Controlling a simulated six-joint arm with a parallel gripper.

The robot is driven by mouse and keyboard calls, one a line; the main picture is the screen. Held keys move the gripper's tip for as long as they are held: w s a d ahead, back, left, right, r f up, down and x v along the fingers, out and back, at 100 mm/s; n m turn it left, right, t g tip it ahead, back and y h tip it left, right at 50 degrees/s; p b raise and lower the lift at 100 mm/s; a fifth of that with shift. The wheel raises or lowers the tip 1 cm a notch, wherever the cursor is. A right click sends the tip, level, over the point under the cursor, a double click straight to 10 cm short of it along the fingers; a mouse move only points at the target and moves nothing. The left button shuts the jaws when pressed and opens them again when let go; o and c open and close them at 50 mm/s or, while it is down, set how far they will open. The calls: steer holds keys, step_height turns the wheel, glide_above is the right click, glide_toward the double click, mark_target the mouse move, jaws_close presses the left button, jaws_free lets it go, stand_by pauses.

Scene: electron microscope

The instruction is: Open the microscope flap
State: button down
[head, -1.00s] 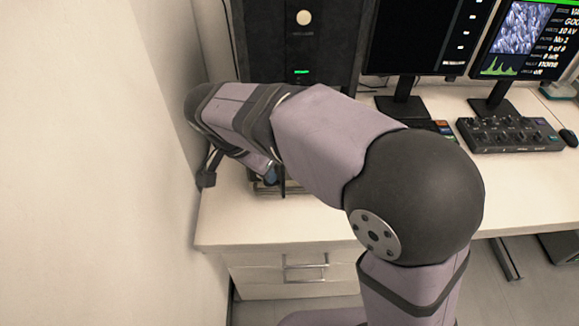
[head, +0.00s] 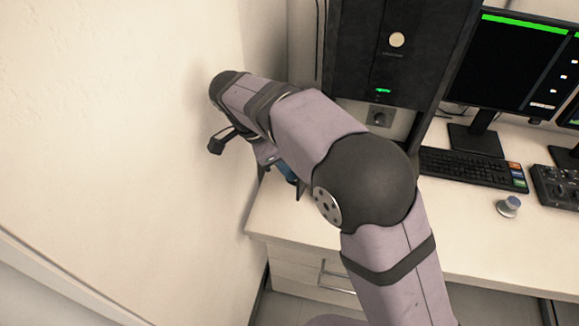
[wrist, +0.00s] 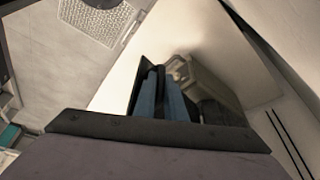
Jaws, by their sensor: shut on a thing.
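The microscope (head: 400,60) is a tall dark cabinet at the back of the desk in the head view, with a round pale disc and a green light. A dark round knob (head: 380,117) on a light plate sits low on its front. The flap cannot be picked out clearly. My gripper (head: 290,176) is mostly hidden behind my arm, left of the microscope and near the wall. In the wrist view its blue fingers (wrist: 160,98) are shut on a thin dark part, which I cannot identify for certain. A grey-beige piece (wrist: 207,82) is close beside the fingers.
The wall (head: 120,110) is close on the left of my arm.

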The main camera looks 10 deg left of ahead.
steer(key=shift+w+r, duration=0.15)
steer(key=shift+w, duration=0.05)
steer(key=c, duration=2)
jaws_free()
steer(key=shift+c, duration=0.2)
steer(key=shift+o, duration=1)
steer(key=shift+w+d, duration=0.1)
step_height(320, 180, up, 9)
steer(key=shift+d+f+b, duration=0.1)
steer(key=shift+b, duration=0.5)
steer(key=shift+r, duration=0.6)
